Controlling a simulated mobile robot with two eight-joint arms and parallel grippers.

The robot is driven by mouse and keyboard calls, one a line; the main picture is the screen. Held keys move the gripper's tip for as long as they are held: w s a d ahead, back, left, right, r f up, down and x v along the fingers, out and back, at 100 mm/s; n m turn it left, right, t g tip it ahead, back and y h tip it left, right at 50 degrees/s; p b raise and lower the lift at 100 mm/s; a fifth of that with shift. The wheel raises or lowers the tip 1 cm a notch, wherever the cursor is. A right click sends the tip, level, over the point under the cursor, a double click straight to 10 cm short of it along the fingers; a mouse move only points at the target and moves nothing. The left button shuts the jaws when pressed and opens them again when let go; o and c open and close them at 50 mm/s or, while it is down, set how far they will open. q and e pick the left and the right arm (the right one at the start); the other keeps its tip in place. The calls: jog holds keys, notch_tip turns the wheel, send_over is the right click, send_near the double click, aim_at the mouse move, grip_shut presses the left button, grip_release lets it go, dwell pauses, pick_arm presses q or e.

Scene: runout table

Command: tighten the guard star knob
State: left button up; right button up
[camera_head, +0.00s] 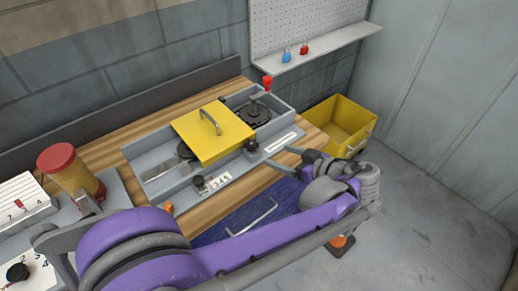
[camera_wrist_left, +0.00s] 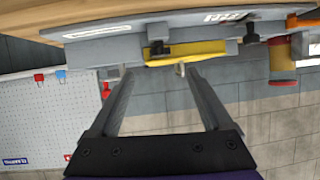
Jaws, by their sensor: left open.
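The yellow guard (camera_head: 222,138), with a grey arched handle, covers part of the grey machine bed. A black knob (camera_head: 251,146), which looks like the guard star knob, sits at the guard's near right corner. My left gripper (camera_head: 281,157) is open and empty just right of this knob, its fingers pointing towards it. In the left wrist view, which looks upside down, the knob (camera_wrist_left: 157,46) lies beyond and between the open fingertips (camera_wrist_left: 159,72), apart from them. The yellow guard (camera_wrist_left: 190,52) shows beside it. My right gripper is in neither view.
A second black knob (camera_head: 198,182) sits by a scale on the bed's front. A red-topped lever (camera_head: 267,84) stands behind. A red-capped cylinder (camera_head: 70,168) is at left. A yellow bin (camera_head: 341,120) stands at right; a pegboard shelf (camera_head: 318,48) holds blue and red padlocks.

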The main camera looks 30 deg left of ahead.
aim_at(254, 145)
pick_arm(q)
jog(key=x, duration=1)
jog(key=shift+w+a+r, duration=0.15)
jog(key=shift+w+a, duration=0.1)
jog(key=shift+a, duration=0.1)
grip_shut()
